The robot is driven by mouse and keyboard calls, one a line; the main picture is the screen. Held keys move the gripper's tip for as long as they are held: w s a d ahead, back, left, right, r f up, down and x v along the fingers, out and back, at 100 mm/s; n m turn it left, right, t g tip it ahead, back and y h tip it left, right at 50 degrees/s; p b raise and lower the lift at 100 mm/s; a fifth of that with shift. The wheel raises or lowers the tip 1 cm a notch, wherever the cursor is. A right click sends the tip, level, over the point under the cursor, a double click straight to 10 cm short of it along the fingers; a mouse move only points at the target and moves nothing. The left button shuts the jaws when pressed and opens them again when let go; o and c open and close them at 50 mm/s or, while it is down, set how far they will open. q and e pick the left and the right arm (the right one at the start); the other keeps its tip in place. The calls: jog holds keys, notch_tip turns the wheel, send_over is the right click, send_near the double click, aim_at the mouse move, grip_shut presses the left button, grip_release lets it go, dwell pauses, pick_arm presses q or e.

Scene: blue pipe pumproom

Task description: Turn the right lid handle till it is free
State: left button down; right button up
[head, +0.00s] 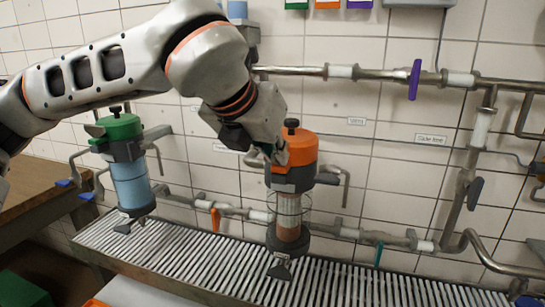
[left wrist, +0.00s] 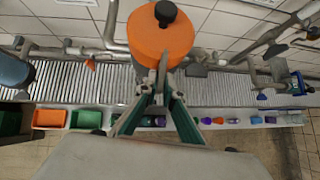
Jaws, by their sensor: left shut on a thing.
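The canister with the orange lid (head: 301,149) stands upright over the grated trough. It has a black knob on top and a clear, caged lower part. The orange lid also shows at the top of the left wrist view (left wrist: 158,38). My left gripper (head: 268,155) reaches the near left side of this lid from above. In the left wrist view its fingers (left wrist: 161,88) close on a thin grey lid handle (left wrist: 162,66) just below the orange lid. Another grey handle (head: 346,181) on the canister's right side stands clear of my gripper. My right gripper is not in view.
A canister with a green lid (head: 118,128) stands to the left. Pipes with a purple valve (head: 415,79) and an orange lever (head: 215,220) run along the tiled wall. The grated trough (head: 180,252) lies below. Several coloured bins line its front (left wrist: 48,119).

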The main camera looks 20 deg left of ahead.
pick_arm(q)
jog(key=n+y, duration=0.2)
jog(key=n, duration=0.1)
jog(key=d+n+g+y+p, duration=0.1)
jog(key=n+y, duration=0.2)
jog(key=n, duration=0.1)
jog(key=d+n+g+y+p, duration=0.1)
jog(key=n+y, duration=0.2)
jog(key=n, duration=0.1)
jog(key=shift+w+d+r, duration=0.15)
jog(key=shift+w+d, duration=0.1)
jog(key=shift+w, duration=0.1)
jog(key=shift+w+d+n+g+y+p, duration=0.15)
jog(key=shift+n+g+y+p, duration=0.3)
jog(key=shift+n+g, duration=0.3)
jog(key=shift+w+d+n+g+y+p, duration=0.15)
jog(key=shift+n+g+y+p, duration=0.3)
jog(key=shift+n, duration=0.5)
jog(key=shift+a+f, duration=0.1)
jog(key=shift+f, duration=0.1)
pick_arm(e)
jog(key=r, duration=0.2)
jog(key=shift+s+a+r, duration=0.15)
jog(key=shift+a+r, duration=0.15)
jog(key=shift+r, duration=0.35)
pick_arm(q)
jog(key=c, duration=2.4)
grip_release()
jog(key=shift+c, duration=0.2)
